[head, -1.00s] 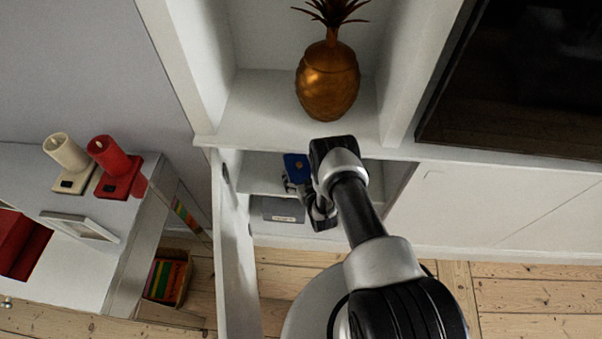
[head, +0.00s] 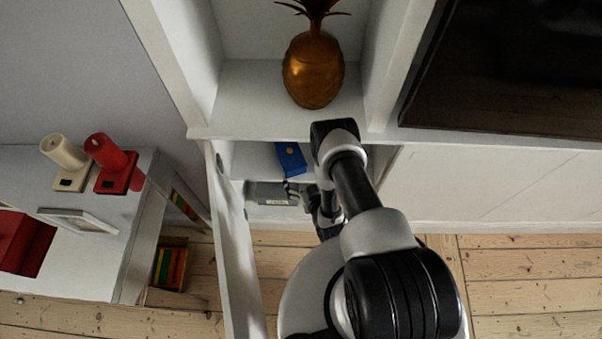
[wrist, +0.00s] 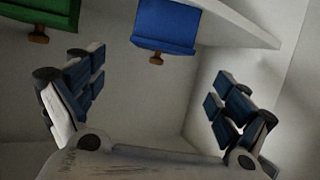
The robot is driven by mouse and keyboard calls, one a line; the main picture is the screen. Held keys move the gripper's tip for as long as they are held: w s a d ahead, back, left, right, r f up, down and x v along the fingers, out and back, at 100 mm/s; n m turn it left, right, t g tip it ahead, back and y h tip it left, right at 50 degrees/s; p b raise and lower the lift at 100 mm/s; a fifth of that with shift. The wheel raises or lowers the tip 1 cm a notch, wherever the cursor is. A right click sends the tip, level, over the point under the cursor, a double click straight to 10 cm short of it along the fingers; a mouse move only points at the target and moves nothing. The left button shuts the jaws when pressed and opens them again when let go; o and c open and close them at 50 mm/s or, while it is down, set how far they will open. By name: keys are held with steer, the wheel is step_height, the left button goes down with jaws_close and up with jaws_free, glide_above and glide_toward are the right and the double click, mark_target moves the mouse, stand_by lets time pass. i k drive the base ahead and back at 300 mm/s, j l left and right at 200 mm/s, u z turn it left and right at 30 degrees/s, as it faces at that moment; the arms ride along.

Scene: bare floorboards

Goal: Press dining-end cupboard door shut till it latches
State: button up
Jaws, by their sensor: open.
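The white cupboard door (head: 236,250) stands wide open at the left of the low cupboard in the head view, its inner face partly showing. My gripper (head: 291,190) is in front of the cupboard opening, to the right of the door and apart from it, partly hidden by my arm. In the wrist view my gripper (wrist: 158,95) is open, with nothing between its fingers. Beyond the fingers are a blue thing (wrist: 166,25) and part of a green one (wrist: 45,10), each with a small brown knob. The door cannot be made out in the wrist view.
A golden pineapple (head: 313,70) stands on the shelf above. Left of the door, a white table (head: 95,255) carries candles (head: 112,160). Closed white fronts (head: 490,190) extend right.

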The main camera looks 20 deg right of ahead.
mark_target(243, 316)
steer(key=k+l, duration=0.1)
steer(key=k, duration=0.9)
